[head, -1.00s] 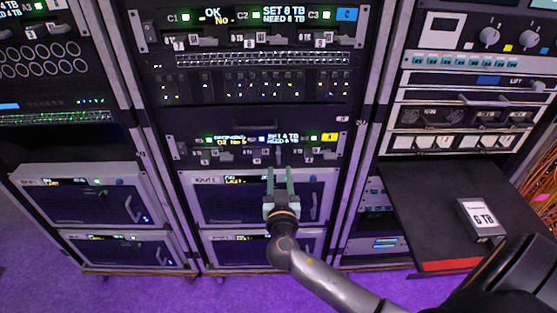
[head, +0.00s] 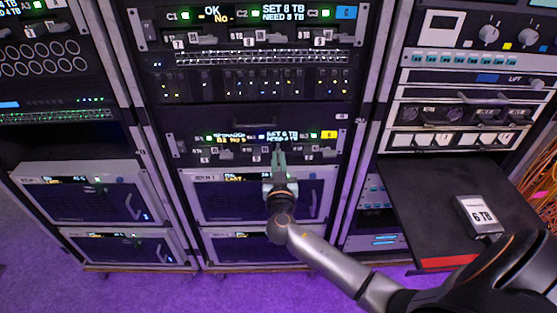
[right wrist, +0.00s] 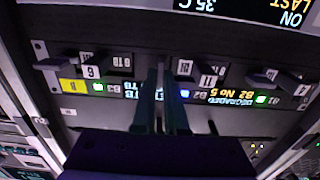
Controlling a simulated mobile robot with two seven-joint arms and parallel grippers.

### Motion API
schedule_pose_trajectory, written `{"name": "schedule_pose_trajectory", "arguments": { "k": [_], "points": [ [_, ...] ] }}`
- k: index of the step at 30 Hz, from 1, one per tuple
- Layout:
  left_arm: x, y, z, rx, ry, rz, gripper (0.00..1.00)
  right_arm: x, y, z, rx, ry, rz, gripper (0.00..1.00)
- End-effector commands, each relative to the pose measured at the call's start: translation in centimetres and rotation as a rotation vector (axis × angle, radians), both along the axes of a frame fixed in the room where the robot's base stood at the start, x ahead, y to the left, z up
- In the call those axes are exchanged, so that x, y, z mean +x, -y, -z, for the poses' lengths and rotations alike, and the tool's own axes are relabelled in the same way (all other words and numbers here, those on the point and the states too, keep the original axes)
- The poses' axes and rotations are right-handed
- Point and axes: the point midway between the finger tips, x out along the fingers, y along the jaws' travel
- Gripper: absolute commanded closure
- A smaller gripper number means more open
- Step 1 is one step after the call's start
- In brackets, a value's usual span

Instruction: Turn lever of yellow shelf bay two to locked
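The yellow shelf (head: 256,147) is the unit with a yellow tag (head: 329,134) in the middle rack; its small displays read partly "DEGRADED", "B2 No" and "SET 6 TB". My right gripper (head: 279,160) is at bay two in its middle. In the right wrist view, which is upside down, my right gripper's fingers (right wrist: 161,95) close around the slim bay-two lever (right wrist: 160,72), which stands out from the panel. The bay-three lever (right wrist: 52,65) and bay-one lever (right wrist: 262,80) lie sideways. The fingers hide part of the bay-two lever. My left gripper is not in view.
A similar blue-tagged shelf (head: 250,36) is above. Below are grey units with handles (head: 235,197). A black pull-out tray (head: 420,205) on the right carries a "6 TB" module (head: 480,216). The purple floor is clear in front.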

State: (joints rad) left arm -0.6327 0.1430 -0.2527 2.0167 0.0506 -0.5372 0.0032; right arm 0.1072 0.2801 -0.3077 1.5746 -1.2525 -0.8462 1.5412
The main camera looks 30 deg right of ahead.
Motion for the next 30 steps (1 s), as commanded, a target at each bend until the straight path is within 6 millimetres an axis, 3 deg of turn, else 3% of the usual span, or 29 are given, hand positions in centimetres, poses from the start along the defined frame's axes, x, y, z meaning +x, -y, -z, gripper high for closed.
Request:
{"name": "schedule_pose_trajectory", "arguments": {
  "k": [20,30],
  "points": [
    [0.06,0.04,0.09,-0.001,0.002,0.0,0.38,-0.04,-0.03,0.08,-0.013,-0.009,0.0,1.0],
    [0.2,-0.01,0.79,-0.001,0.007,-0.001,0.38,-0.02,-0.08,0.23,-0.162,-0.1,0.001,1.0]
  ]
}}
